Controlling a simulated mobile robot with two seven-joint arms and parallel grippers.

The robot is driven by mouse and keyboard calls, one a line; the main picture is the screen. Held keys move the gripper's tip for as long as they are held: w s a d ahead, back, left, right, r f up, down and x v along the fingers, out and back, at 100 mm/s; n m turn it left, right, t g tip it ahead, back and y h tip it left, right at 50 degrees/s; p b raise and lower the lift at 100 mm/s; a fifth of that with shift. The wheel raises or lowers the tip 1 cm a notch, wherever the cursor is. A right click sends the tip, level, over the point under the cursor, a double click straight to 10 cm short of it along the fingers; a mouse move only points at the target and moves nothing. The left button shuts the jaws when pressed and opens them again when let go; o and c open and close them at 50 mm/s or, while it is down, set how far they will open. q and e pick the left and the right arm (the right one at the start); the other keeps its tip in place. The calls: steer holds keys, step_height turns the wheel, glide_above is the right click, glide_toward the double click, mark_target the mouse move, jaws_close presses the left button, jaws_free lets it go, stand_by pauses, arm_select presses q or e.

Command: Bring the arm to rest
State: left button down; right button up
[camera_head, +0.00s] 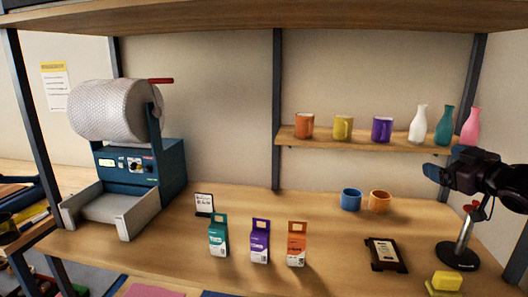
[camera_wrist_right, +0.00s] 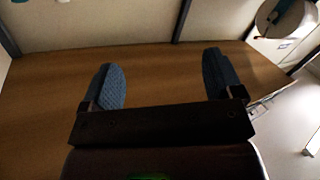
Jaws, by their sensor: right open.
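My right gripper (camera_head: 432,172) comes in from the right edge in the head view. It is in the air in front of the right end of the shelf, above the bench and a metal stand with a round black base (camera_head: 458,255). In the right wrist view its two blue padded fingers (camera_wrist_right: 161,80) are wide apart with nothing between them. The wooden surface (camera_wrist_right: 160,60) shows behind them. My left gripper is not in view.
A bubble-wrap machine (camera_head: 140,165) stands at the left. Three small cartons (camera_head: 259,243) stand at the bench front. Blue and orange mugs (camera_head: 351,200) stand further back. The shelf (camera_head: 350,144) holds several mugs and vases. A dark framed tray (camera_head: 386,254) and yellow sponge (camera_head: 446,281) lie at the right.

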steer(key=s+a+f, duration=0.2)
steer(key=s+f, duration=0.1)
steer(key=f, duration=0.6)
steer(key=s+a+f+n+g+h, duration=0.1)
steer(key=s+a+f, duration=0.2)
steer(key=f, duration=0.6)
steer(key=s+a+f, duration=0.2)
steer(key=s+f, duration=0.1)
steer(key=f, duration=0.7)
steer(key=s+a+f+m+g+h, duration=0.1)
steer(key=s+a+f+m+g, duration=0.1)
steer(key=s+a+f, duration=0.3)
steer(key=s+a+f+m+g+h, duration=0.1)
steer(key=s+a+f+m, duration=0.3)
steer(key=s+f, duration=0.9)
steer(key=shift+s+a+m+g, duration=0.3)
steer(key=shift+s+a+g, duration=0.25)
steer(key=shift+s, duration=0.5)
